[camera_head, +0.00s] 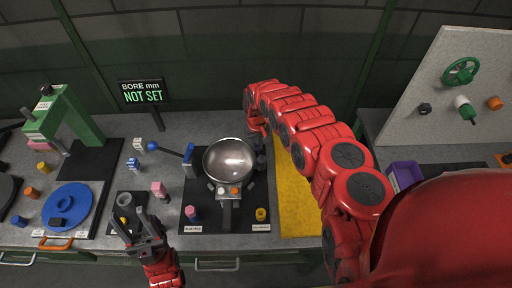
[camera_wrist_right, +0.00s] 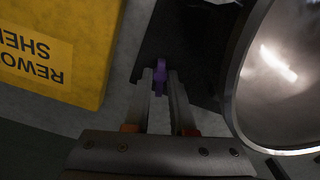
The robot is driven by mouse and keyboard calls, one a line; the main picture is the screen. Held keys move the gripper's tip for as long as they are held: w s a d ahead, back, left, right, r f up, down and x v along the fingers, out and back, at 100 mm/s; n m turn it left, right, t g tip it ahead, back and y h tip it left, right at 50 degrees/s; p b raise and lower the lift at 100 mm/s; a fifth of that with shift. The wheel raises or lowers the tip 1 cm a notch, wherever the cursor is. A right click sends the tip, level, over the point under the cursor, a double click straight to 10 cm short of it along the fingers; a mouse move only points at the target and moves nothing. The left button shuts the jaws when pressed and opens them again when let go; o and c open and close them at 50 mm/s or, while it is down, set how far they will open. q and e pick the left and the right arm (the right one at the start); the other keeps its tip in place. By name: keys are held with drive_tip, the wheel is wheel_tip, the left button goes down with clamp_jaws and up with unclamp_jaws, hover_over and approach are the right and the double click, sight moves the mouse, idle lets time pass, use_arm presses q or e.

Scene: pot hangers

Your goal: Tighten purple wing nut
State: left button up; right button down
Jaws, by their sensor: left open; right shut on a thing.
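The purple wing nut (camera_wrist_right: 160,70) sits between the fingertips of my right gripper (camera_wrist_right: 161,80) in the right wrist view, and the gripper is shut on it. In the head view my right gripper (camera_head: 259,150) reaches down beside the right rim of a shiny steel pot (camera_head: 229,158); the wing nut is hidden there. The pot also fills the right side of the wrist view (camera_wrist_right: 285,75). My left gripper (camera_head: 140,238) is open and empty near the front edge of the bench, left of the pot fixture.
A yellow rework shelf (camera_head: 297,205) lies right of the fixture's black mat (camera_head: 207,218). A blue-knobbed lever (camera_head: 168,151) stands left of the pot. A blue disc (camera_head: 66,205) and a green press (camera_head: 75,115) are at the left. A sign (camera_head: 143,92) reads "BORE mm NOT SET".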

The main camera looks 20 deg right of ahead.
sight(257, 149)
drive_tip(key=m, duration=0.6)
drive_tip(key=shift+m, duration=0.4)
drive_tip(key=m, duration=0.5)
drive_tip(key=shift+m, duration=0.3)
drive_tip(key=c, duration=0.8)
unclamp_jaws()
drive_tip(key=shift+o, duration=0.2)
drive_tip(key=shift+r+p, duration=0.85)
drive_tip(key=shift+r, duration=0.7)
